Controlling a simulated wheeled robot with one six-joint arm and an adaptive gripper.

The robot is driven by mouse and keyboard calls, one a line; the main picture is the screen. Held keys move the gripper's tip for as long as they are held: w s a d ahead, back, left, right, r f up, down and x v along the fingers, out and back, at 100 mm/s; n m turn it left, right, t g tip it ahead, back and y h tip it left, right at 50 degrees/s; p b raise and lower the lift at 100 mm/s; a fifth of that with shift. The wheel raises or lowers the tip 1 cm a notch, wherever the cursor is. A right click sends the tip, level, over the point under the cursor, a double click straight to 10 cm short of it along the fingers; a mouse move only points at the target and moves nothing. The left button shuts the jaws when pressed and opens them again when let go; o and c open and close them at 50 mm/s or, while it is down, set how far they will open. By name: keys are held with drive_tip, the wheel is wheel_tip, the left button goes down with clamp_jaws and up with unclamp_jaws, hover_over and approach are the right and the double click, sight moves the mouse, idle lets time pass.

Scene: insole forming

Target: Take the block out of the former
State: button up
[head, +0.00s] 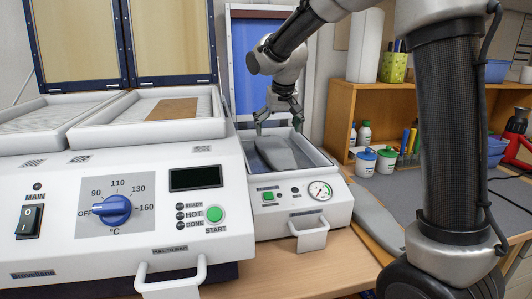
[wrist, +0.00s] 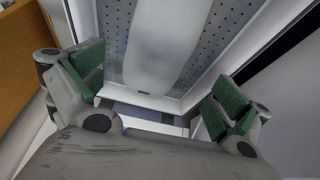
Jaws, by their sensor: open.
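The block (head: 275,152) is a smooth grey, foot-shaped piece lying in the open former (head: 313,203), a white machine with a gauge and a front handle. In the wrist view the block (wrist: 158,45) lies lengthwise on the perforated bed (wrist: 198,62) inside the white rim. My gripper (head: 278,120) is above the former, over the back part of the block. In the wrist view my gripper (wrist: 152,98) is open, its green pads spread wide on either side with nothing between them. The pads appear apart from the block.
A larger white heater (head: 120,215) with a blue dial and open lids stands directly left of the former. The former's raised blue lid (head: 243,50) is behind my gripper. A second grey foot-shaped piece (head: 376,218) lies right of the former. Shelves (head: 345,110) hold bottles and pens.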

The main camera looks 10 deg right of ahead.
sight(276, 148)
drive_tip(key=x, duration=0.7)
drive_tip(key=shift+d+f, duration=0.2)
drive_tip(key=shift+f, duration=0.25)
drive_tip(key=c, duration=1.2)
drive_tip(key=shift+o, duration=0.2)
drive_tip(key=shift+r, duration=0.1)
